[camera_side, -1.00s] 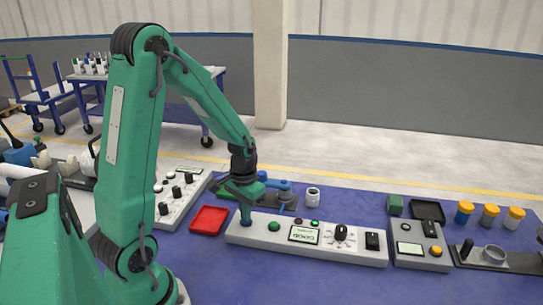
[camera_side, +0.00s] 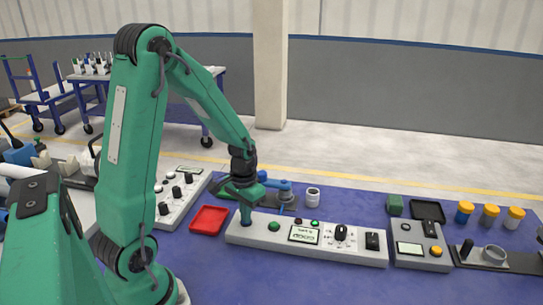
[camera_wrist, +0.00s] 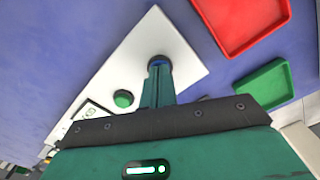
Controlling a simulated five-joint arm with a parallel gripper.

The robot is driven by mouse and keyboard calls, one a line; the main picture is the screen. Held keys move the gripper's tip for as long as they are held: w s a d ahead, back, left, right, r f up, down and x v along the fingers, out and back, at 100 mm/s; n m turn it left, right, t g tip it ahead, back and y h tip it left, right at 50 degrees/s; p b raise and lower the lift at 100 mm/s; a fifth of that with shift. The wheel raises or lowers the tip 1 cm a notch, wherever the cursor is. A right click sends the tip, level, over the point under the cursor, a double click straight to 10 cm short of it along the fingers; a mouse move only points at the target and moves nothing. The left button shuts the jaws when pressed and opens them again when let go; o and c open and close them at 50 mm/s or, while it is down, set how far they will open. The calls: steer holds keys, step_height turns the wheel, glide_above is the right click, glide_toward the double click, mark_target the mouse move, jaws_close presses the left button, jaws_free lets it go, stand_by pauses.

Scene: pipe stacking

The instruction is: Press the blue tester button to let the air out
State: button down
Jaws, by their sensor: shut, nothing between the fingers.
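The white tester (camera_side: 262,237) lies on the blue mat, with a small screen (camera_side: 304,235), a green button (camera_side: 274,227), a lit green lamp (camera_side: 315,223) and a black knob (camera_side: 341,232). My gripper (camera_side: 246,218) is shut and empty, pointing down at the tester's left end. In the wrist view its fingertips (camera_wrist: 158,70) are over the blue button (camera_wrist: 159,59), which shows as a dark blue rim around them. The fingertips look touching or very close; how far the button is pressed is hidden. The green button (camera_wrist: 123,98) is beside them.
A red tray (camera_side: 208,220) is left of the tester. A grey box (camera_side: 412,257) with a yellow button is on the right. A green tray (camera_wrist: 265,85) shows in the wrist view.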

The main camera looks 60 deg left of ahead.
steer(key=shift+r, duration=3.5)
steer(key=s+d+r+m+t, duration=0.3)
steer(key=s+d+r+t, duration=0.2)
steer(key=d+r, duration=0.8)
steer(key=shift+s+d+r+t, duration=0.2)
steer(key=shift+s+t, duration=0.1)
steer(key=shift+s, duration=1.2)
steer(key=shift+r, duration=0.1)
